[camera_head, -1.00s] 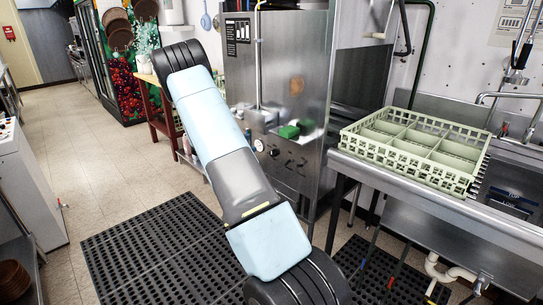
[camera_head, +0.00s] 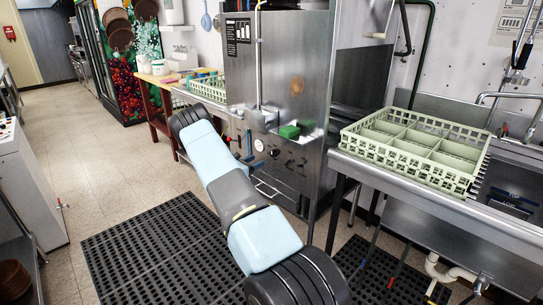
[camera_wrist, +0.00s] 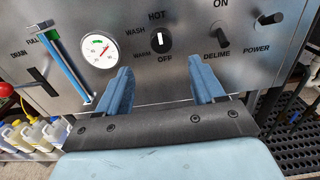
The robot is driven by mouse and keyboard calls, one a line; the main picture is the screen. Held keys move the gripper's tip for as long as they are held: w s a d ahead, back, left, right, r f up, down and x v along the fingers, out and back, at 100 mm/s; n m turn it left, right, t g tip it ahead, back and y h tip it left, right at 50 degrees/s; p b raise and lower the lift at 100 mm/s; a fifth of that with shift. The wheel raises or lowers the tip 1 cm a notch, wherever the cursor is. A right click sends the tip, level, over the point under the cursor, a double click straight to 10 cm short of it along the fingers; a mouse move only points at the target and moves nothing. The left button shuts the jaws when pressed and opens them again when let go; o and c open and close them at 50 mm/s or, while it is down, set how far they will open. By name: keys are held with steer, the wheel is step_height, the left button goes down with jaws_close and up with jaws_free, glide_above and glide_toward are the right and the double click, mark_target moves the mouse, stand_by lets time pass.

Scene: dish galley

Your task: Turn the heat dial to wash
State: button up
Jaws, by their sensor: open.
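The heat dial (camera_wrist: 160,43) is a dark round knob on the steel front panel in the wrist view. Around it are the words HOT above, WASH upper left, WARM lower left and OFF below. A white mark shows on its upper part, toward HOT. My gripper (camera_wrist: 163,84) is open and empty, its two blue fingers spread below the dial, one to each side. Whether a finger touches the panel I cannot tell. In the head view the steel dishwasher (camera_head: 285,70) stands beyond my arm, and the dial is too small to read there.
A round gauge (camera_wrist: 98,49) and a blue fill lever (camera_wrist: 70,65) are left of the dial. The delime knob (camera_wrist: 222,36) and power knob (camera_wrist: 270,19) are to the right. A green rack (camera_head: 408,150) sits on the steel counter. Bottles (camera_wrist: 35,133) stand low at left.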

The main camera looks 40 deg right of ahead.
mark_target(271, 153)
steer(key=d, duration=1)
steer(key=shift+w+d, duration=0.2)
steer(key=shift+w, duration=0.2)
steer(key=shift+c, duration=0.3)
steer(key=c, duration=0.9)
steer(key=shift+w+d+r, duration=0.1)
steer(key=shift+d, duration=0.15)
steer(key=shift+c, duration=0.2)
steer(key=shift+a, duration=0.2)
steer(key=n, duration=0.4)
steer(key=shift+w+a+n, duration=0.15)
steer(key=shift+a+n, duration=0.1)
steer(key=shift+n, duration=0.05)
steer(key=n, duration=0.5)
steer(key=shift+w, duration=0.1)
steer(key=shift+f+n, duration=0.25)
steer(key=shift+n, duration=0.95)
steer(key=shift+c, duration=0.2)
